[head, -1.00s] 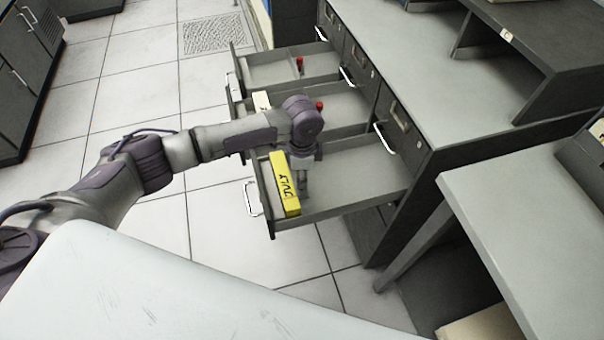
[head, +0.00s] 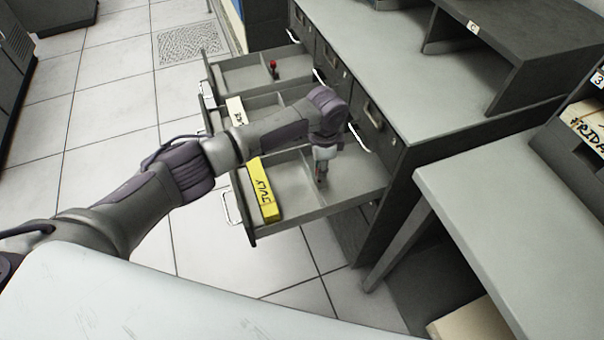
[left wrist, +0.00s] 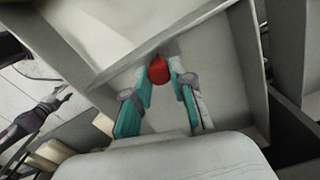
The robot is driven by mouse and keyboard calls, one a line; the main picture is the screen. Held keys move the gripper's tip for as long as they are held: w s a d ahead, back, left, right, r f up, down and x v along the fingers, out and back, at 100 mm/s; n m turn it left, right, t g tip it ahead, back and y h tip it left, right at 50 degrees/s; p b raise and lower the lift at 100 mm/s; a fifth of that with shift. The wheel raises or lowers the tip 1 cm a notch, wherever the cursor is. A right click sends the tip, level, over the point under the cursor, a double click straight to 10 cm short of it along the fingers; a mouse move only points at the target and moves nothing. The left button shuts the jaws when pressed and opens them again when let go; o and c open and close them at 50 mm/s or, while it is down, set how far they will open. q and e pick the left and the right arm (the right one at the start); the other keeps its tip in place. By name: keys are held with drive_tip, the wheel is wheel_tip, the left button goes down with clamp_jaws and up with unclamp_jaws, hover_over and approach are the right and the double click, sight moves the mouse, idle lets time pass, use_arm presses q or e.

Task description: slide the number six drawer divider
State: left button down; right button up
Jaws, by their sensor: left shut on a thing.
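The nearest open drawer (head: 283,222) holds an upright divider (head: 311,181) running across it. My left gripper (head: 321,172) reaches down into this drawer from above. In the left wrist view its teal fingers (left wrist: 159,92) are shut on the red knob (left wrist: 159,69) of the divider. The knob is hidden by the gripper in the head view. A yellow block marked JULY (head: 264,190) stands at the drawer's front end, well apart from the gripper. No number six shows on the divider. My right gripper is not in view.
Two more open drawers lie beyond; the far one has a red-knobbed divider (head: 273,69). A white block (head: 236,111) stands in the middle drawer, partly behind my arm. The cabinet top (head: 390,80) is mostly clear. A grey desk (head: 500,190) stands at right.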

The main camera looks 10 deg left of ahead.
use_arm(q)
drive_tip(key=shift+w+d, duration=0.25)
drive_tip(key=shift+d, duration=0.1)
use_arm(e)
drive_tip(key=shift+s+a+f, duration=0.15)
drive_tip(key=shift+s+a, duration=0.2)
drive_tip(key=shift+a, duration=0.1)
use_arm(q)
drive_tip(key=c, duration=1)
unclamp_jaws()
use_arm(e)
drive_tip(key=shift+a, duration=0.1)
use_arm(q)
wheel_tip(320, 180, up, 12)
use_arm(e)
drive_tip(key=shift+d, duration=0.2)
